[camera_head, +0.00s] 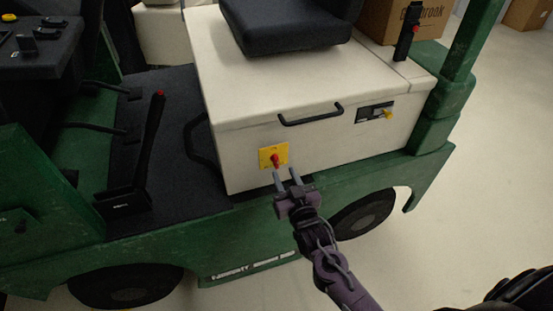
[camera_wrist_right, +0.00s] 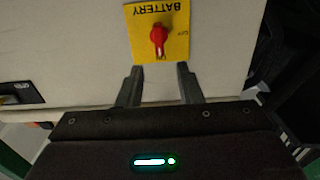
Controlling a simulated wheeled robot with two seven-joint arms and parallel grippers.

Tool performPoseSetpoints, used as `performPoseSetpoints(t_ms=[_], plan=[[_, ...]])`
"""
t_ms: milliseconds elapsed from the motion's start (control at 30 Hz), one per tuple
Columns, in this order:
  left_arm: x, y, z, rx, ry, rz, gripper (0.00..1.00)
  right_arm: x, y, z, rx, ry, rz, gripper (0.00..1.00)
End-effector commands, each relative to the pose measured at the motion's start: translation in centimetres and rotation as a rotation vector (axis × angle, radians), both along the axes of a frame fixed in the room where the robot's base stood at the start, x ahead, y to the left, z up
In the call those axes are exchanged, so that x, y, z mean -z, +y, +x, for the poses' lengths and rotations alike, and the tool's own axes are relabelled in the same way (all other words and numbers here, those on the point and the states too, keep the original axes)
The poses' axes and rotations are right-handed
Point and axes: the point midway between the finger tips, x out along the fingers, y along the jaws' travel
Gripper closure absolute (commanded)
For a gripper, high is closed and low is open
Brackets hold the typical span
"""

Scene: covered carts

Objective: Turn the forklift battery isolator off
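The battery isolator is a red knob (camera_head: 275,159) on a yellow plate (camera_head: 265,153), set in the cream side panel of the green forklift. In the right wrist view the red knob (camera_wrist_right: 158,38) sits on the yellow plate (camera_wrist_right: 140,18) marked BATTERY, with its narrow end toward the picture's bottom. My right gripper (camera_head: 287,174) is open, its fingers pointing at the plate just below the knob. In the right wrist view the fingers of my right gripper (camera_wrist_right: 160,72) are apart with nothing between them, and the knob is beyond their tips. My left gripper is not in view.
A black handle (camera_head: 311,115) and a dark socket panel with a yellow part (camera_head: 375,112) are on the same panel, right of the isolator. A black lever with a red top (camera_head: 150,140) stands on the footwell floor. A black seat (camera_head: 285,28) is above.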

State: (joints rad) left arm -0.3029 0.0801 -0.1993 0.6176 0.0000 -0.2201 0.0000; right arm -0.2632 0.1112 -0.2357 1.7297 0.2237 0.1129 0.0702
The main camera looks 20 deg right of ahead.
Motion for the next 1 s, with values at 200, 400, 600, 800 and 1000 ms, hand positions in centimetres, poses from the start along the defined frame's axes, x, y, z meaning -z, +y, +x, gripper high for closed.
performPoseSetpoints(t_ms=[200,400,600,800,1000], plan=[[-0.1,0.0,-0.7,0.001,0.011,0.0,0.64,-0.2,0.1,3.8,0.001,-0.001,-0.001,0.67],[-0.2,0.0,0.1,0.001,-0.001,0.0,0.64,0.0,0.2,5.7,0.001,0.001,-0.001,0.67],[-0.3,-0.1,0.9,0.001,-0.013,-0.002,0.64,0.1,0.2,6.1,0.0,0.003,0.0,0.67],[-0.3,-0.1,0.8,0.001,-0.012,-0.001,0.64,0.0,0.2,6.0,0.0,0.003,0.0,0.78],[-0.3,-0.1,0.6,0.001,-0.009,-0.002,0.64,0.0,0.2,6.0,0.0,0.003,-0.001,1.0]])
